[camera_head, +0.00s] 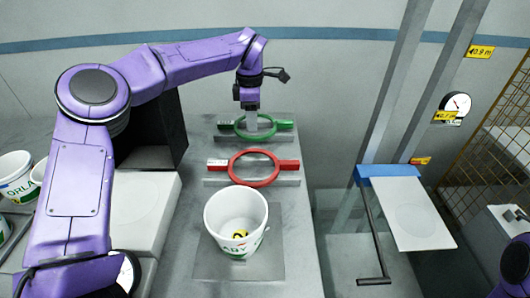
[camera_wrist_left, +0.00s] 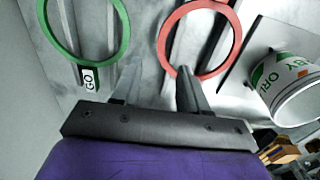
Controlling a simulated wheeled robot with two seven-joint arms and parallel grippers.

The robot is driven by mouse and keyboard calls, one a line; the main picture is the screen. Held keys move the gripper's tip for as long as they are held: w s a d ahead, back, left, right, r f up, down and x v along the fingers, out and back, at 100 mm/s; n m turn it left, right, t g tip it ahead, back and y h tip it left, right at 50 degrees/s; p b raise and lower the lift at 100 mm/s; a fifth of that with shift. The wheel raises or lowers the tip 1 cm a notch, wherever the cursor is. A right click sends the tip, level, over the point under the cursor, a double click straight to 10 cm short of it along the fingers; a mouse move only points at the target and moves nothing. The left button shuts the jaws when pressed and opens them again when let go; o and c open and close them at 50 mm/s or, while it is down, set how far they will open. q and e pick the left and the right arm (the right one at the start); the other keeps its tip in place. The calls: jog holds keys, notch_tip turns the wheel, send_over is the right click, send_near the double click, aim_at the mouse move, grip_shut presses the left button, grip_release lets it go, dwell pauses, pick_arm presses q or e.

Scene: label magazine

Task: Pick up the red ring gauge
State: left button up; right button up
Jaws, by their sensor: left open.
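The red ring gauge (camera_head: 288,165) rests on a low grey holder on the bench, its bar ends pointing left and right in the head view. It also shows at the top of the left wrist view (camera_wrist_left: 237,38). My left gripper (camera_head: 251,124) is over the green ring gauge (camera_head: 284,124), behind the red one. In the left wrist view its fingers (camera_wrist_left: 158,68) are apart with nothing between them. One fingertip overlaps the near edge of the red ring there; I cannot tell the height gap. My right gripper is out of view.
A white tub (camera_head: 236,215) with a yellow-and-black item inside stands in front of the red gauge. More tubs (camera_head: 18,180) stand at far left. A white plate with a blue edge (camera_head: 410,215) is to the right, beyond the bench edge.

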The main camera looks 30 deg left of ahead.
aim_at(257, 150)
pick_arm(q)
jog(key=f+p, duration=0.1)
jog(key=f, duration=0.5)
jog(key=d+f+p, duration=0.1)
jog(key=f, duration=0.2)
jog(key=shift+w+f+p, duration=0.25)
jog(key=shift+w+p, duration=0.1)
jog(key=shift+w, duration=0.05)
jog(key=shift+s+f, duration=0.1)
jog(key=shift+f, duration=0.2)
jog(key=shift+s+a+r, duration=0.1)
jog(key=shift+s+r, duration=0.05)
jog(key=shift+s, duration=0.2)
jog(key=shift+w, duration=0.15)
grip_shut()
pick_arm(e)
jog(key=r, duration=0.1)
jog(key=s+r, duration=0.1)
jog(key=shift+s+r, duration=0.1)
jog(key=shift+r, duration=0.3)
